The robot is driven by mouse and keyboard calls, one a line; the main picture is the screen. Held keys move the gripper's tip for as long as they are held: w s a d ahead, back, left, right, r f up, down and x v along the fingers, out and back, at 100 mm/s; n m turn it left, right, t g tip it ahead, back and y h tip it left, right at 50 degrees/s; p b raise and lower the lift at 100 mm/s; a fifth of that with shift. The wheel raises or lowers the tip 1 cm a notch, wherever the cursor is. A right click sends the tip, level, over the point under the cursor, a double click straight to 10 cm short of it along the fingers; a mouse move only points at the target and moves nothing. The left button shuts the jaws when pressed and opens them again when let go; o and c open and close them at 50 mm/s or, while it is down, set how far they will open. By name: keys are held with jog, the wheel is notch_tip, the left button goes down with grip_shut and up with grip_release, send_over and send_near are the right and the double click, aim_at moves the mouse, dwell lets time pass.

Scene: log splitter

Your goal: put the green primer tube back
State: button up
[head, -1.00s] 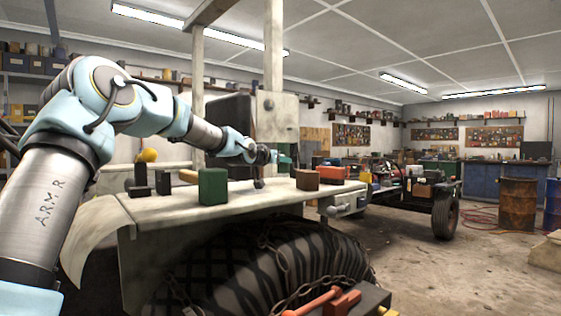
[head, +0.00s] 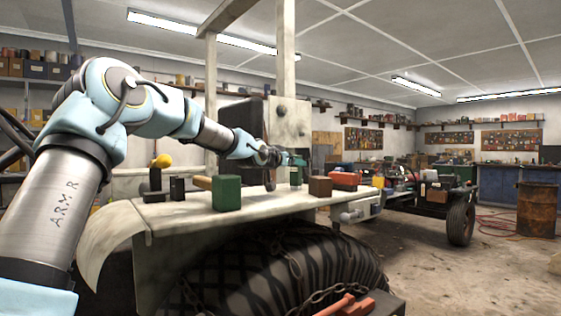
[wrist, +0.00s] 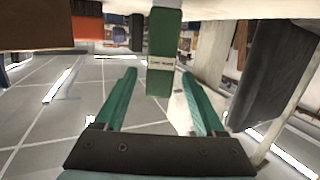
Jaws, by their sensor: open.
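The green primer tube (wrist: 160,78) shows in the wrist view with a pale printed label. That view is upside down, so the tube hangs from the white top at the upper edge. In the head view the tube (head: 296,178) is a small green upright shape on the bench-like white top (head: 180,212). My gripper (wrist: 159,73) is open, one teal finger on each side of the tube's free end, with visible gaps. In the head view my gripper (head: 298,160) is at the tube's upper part.
A brown block (head: 320,187) and a red box (head: 345,180) stand close to the right of the tube. A larger green block (head: 226,193) stands nearer on the left. A dark upright panel (head: 243,122) rises behind the arm. A big chained tyre (head: 290,275) is below.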

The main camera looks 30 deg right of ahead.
jog(key=v, duration=1.1)
jog(key=shift+b, duration=0.45)
jog(key=shift+s+a, duration=0.1)
jog(key=shift+s, duration=0.05)
